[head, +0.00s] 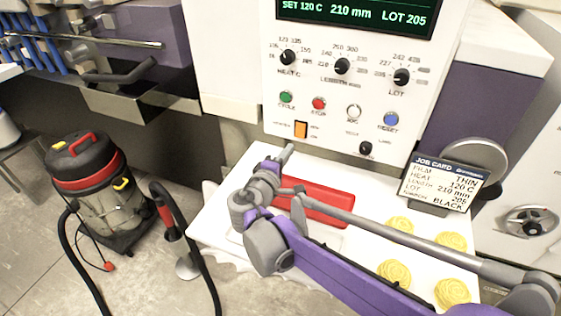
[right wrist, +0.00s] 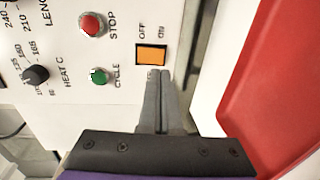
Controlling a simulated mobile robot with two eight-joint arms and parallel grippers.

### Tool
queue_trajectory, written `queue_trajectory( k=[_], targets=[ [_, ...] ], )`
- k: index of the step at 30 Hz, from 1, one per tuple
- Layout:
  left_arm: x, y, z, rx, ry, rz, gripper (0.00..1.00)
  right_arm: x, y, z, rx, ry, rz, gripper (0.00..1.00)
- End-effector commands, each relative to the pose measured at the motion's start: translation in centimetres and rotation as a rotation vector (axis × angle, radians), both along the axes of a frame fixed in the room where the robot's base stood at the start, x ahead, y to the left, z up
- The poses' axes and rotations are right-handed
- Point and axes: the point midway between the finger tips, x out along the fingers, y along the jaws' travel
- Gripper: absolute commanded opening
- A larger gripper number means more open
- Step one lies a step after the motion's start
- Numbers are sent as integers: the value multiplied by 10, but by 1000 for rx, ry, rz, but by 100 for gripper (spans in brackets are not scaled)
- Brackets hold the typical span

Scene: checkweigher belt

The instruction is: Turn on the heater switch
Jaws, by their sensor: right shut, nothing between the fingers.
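The heater switch is an orange rocker (head: 300,129) low on the white control panel, with small lettering beside it. In the right wrist view the rocker (right wrist: 151,55) has OFF and ON printed along one side; which end is pressed in I cannot tell. My right gripper (head: 288,151) is shut and empty, its tips just below the switch in the head view. In the right wrist view the closed fingers (right wrist: 161,74) end close to the switch's ON end; I cannot tell whether they touch it. My left gripper is not in view.
The green CYCLE button (head: 286,97), red STOP button (head: 319,103) and HEAT C knob (head: 288,57) sit above the switch. A red block (head: 325,203) lies below on the white surface, under my right arm. A job card (head: 443,184) stands to the right.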

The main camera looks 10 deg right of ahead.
Motion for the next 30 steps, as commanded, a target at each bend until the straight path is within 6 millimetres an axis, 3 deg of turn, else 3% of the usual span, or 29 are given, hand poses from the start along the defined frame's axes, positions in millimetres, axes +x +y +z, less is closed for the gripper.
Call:
queue_trajectory(
  k=[3,10,30],
  targets=[
    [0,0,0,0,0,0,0,20,-15,-3,0,0,-4,0],
    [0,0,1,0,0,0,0,45,-31,-7,0,0,-1,0],
    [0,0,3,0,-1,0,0,55,-37,-10,0,0,1,0]
  ],
)
